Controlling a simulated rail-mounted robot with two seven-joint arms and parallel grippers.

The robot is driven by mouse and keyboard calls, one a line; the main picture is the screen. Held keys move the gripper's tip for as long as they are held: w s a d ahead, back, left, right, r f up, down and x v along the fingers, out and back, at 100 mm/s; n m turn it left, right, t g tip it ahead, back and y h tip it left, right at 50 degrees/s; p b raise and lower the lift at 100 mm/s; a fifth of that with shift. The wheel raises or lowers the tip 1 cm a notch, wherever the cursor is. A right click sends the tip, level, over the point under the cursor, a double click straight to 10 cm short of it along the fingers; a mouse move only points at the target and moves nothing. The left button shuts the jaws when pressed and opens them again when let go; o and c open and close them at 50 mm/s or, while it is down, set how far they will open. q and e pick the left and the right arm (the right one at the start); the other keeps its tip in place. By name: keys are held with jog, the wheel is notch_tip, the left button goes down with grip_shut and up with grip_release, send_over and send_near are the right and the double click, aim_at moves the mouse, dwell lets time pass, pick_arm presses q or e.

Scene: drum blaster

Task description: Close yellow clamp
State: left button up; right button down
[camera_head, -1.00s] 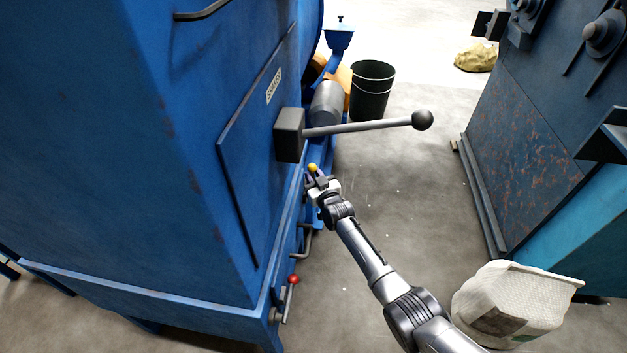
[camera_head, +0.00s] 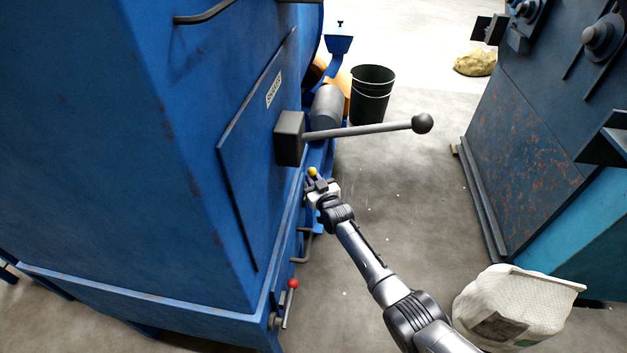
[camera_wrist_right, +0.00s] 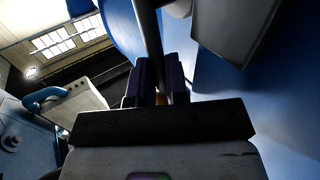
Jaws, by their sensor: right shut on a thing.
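The yellow clamp shows in the head view as a small yellow ball knob (camera_head: 312,171) low on the side of the blue machine. My right gripper (camera_head: 316,182) is at this knob, with the fingertips just below the ball. In the right wrist view the two dark fingers of my right gripper (camera_wrist_right: 160,82) are shut on a grey bar, the clamp's handle (camera_wrist_right: 150,35), which runs up between them. A little yellow shows low between the fingers. The rest of the clamp is hidden behind the gripper and the machine. My left gripper is not in view.
The blue machine (camera_head: 110,150) fills the left. A long grey lever (camera_head: 365,129) with a dark ball end sticks out above my right gripper. A red-knobbed clamp (camera_head: 293,283) sits nearer. A dark bucket (camera_head: 371,95) and white sack (camera_head: 512,305) stand on the floor.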

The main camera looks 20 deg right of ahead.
jog(key=shift+s+a+f+n+t, duration=0.25)
jog(key=shift+s+n+t, duration=0.15)
jog(key=shift+t, duration=0.2)
jog(key=c, duration=1.4)
grip_release()
jog(key=shift+w, duration=0.1)
jog(key=shift+d+r, duration=0.1)
jog(key=shift+r, duration=0.05)
